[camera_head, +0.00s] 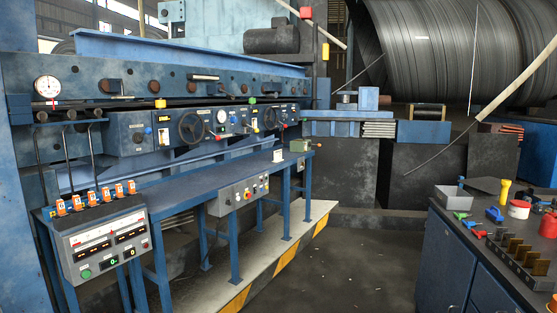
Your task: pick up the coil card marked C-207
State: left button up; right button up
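No marking C-207 is readable from here, so I cannot tell which thing is the coil card. A small white upright piece (278,156) stands on the far part of the long blue bench (180,176); it is too small to tell whether it is a card. A row of several orange pieces with pale faces (104,193) stands along the top of the grey control box (103,243) at the left; their markings are too small to read. Neither of my grippers is in view.
A blue machine with dials and handwheels (192,128) runs along the left. A dark blue cabinet (450,262) at the right carries a grey tray (453,198), a yellow torch-like item (505,192) and a red-and-white tin (519,209). The floor (350,265) between is clear.

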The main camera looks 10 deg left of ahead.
aim_at(277, 154)
jog(key=i+z, duration=0.35)
jog(key=i, duration=1.75)
jog(key=i+l, duration=0.1)
jog(key=i, duration=0.95)
jog(key=i+u, duration=0.1)
jog(key=i, duration=0.9)
jog(key=i+l, duration=0.15)
jog(key=i, duration=0.9)
